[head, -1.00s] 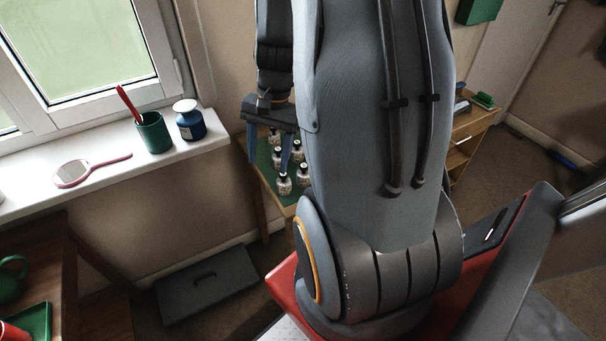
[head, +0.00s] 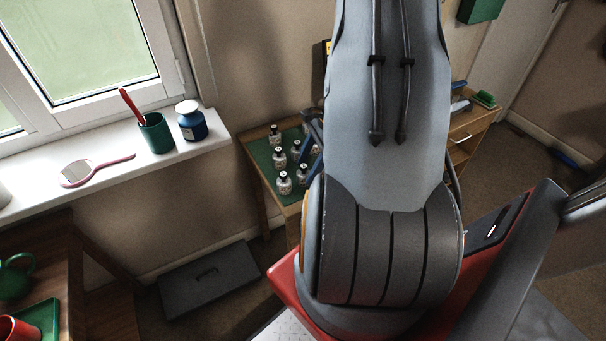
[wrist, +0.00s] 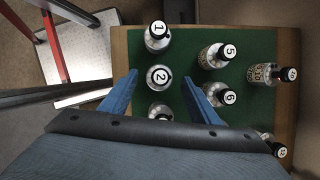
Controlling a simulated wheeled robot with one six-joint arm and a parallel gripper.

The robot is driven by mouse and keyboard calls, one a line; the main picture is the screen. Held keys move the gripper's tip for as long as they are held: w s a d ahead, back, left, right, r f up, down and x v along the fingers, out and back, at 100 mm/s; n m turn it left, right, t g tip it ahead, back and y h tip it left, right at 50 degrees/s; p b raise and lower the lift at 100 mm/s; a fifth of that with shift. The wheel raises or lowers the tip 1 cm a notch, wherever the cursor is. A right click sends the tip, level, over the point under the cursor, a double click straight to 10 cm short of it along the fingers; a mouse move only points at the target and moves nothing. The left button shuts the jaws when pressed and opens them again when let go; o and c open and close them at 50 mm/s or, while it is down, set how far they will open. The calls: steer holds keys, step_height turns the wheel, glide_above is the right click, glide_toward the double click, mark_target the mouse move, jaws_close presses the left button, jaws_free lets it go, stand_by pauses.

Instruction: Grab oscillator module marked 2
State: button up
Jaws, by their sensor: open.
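The module marked 2 (wrist: 160,77) is a small pale cylinder with a black-rimmed white top. In the wrist view it stands on the green mat, between and slightly beyond my open fingers. My gripper (wrist: 160,85) has two blue fingers, one on each side of it, with nothing held. The module marked 1 (wrist: 156,36) stands just beyond it, and another module (wrist: 160,112) stands nearer, partly hidden by my gripper. In the head view my arm hides most of my gripper (head: 314,145), and the numbers on the modules are too small to read.
Modules marked 5 (wrist: 216,55) and 6 (wrist: 220,95) stand close to the right finger. More modules stand farther right, including one (wrist: 288,75) near the mat's edge. The green mat (head: 262,152) covers a small wooden table beside the windowsill (head: 100,165).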

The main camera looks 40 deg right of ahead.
steer(key=shift+x, duration=1.5)
steer(key=shift+r, duration=0.1)
steer(key=c, duration=1.2)
